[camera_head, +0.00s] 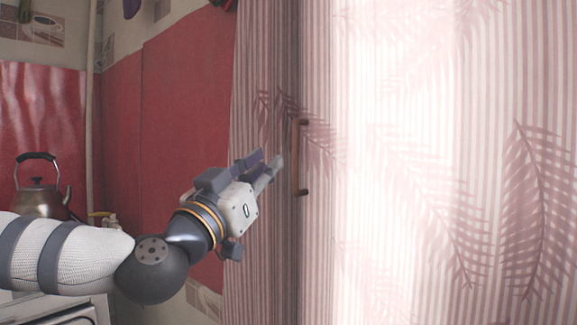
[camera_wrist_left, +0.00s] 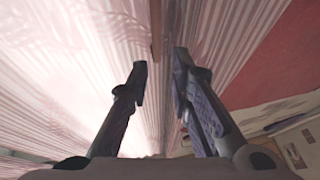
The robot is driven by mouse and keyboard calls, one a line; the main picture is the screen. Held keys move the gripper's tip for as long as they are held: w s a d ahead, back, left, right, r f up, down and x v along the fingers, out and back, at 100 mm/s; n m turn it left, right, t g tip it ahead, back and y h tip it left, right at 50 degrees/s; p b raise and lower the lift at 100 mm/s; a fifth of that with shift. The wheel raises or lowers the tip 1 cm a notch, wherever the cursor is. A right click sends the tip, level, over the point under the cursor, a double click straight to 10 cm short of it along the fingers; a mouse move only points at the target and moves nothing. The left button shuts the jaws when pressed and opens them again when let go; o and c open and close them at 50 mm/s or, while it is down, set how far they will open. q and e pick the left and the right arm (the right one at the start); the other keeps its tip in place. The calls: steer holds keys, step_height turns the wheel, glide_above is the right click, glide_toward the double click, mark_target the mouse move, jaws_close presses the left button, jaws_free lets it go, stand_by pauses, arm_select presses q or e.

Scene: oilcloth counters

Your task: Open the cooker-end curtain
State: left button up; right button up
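The curtain (camera_head: 430,150) is pale with pink stripes and fern-leaf shapes. It fills the right half of the head view, with darker, tighter folds at its left edge. A brown upright pull handle (camera_head: 295,160) stands out from it near those folds. My left gripper (camera_head: 269,160) is just left of the handle, apart from it, pointing up and right. In the left wrist view its two fingers (camera_wrist_left: 160,68) are open with nothing between the tips. The handle (camera_wrist_left: 156,30) shows beyond the fingertips there. My right gripper is not in view.
A metal kettle (camera_head: 40,197) with a black handle stands at the left on a white cooker (camera_head: 75,313), partly behind my left arm. Red panels (camera_head: 188,110) cover the wall left of the curtain. A pale pipe (camera_head: 91,100) runs up the corner.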

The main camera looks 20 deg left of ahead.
mark_target(294, 143)
arm_select(q)
steer(key=x, duration=1.1)
steer(key=shift+w+d+p, duration=0.25)
steer(key=shift+d+p, duration=0.05)
steer(key=shift+d, duration=0.1)
jaws_close()
